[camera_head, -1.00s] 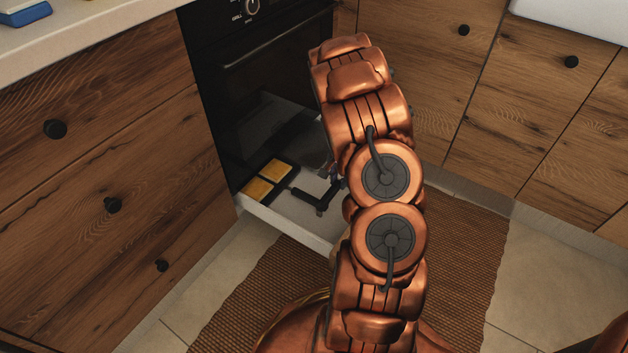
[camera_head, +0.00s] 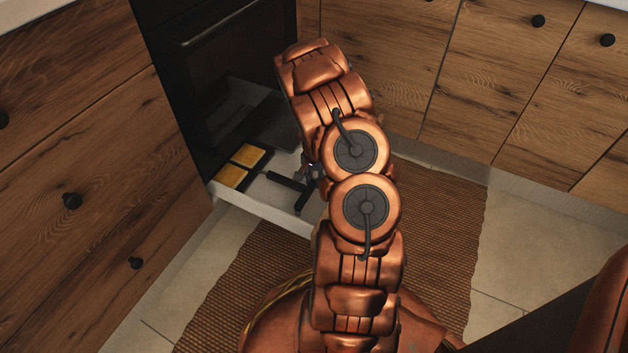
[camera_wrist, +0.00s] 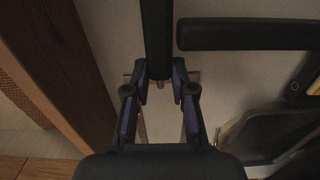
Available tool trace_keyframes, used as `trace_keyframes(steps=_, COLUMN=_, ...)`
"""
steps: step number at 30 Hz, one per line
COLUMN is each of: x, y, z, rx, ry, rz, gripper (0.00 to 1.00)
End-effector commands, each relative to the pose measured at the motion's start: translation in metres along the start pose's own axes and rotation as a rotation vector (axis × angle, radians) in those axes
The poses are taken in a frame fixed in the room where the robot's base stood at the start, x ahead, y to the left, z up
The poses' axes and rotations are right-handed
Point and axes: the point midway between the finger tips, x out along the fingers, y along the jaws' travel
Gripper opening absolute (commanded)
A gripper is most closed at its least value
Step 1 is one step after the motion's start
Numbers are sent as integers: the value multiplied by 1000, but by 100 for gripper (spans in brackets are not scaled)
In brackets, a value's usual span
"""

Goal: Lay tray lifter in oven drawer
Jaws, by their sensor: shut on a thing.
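The oven drawer (camera_head: 255,203) is pulled out below the black oven, with a pale floor and front rim. My gripper (camera_wrist: 160,78) is shut on a dark bar, which I take as the tray lifter (camera_wrist: 157,35). In the wrist view the bar runs up out of the frame, over a pale surface. In the head view my arm hides most of the gripper; a dark piece of the lifter (camera_head: 303,200) shows beside the arm, over the drawer's right part. I cannot tell whether the lifter touches the drawer floor.
The handle also shows in the wrist view (camera_wrist: 250,34), right of the lifter. A dark tray (camera_wrist: 275,135) lies at lower right. Wooden cabinets (camera_head: 95,170) flank the oven.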

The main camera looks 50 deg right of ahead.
Motion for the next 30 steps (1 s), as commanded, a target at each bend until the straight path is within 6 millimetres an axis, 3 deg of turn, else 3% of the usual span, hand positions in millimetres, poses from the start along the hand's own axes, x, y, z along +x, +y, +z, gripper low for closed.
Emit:
trace_keyframes(steps=7, x=2, y=0, z=0, rx=0, ry=-1, rz=0, gripper=0)
trace_keyframes(steps=8, x=2, y=0, z=0, rx=-1, ry=0, rz=0, gripper=26)
trace_keyframes(steps=15, x=2, y=0, z=0, rx=-1, ry=0, rz=1, gripper=50)
trace_keyframes(steps=26, x=1, y=0, z=0, rx=0, ry=0, rz=0, gripper=50)
trace_keyframes(steps=30, x=-9, y=0, z=0, rx=-1, ry=1, rz=0, gripper=50)
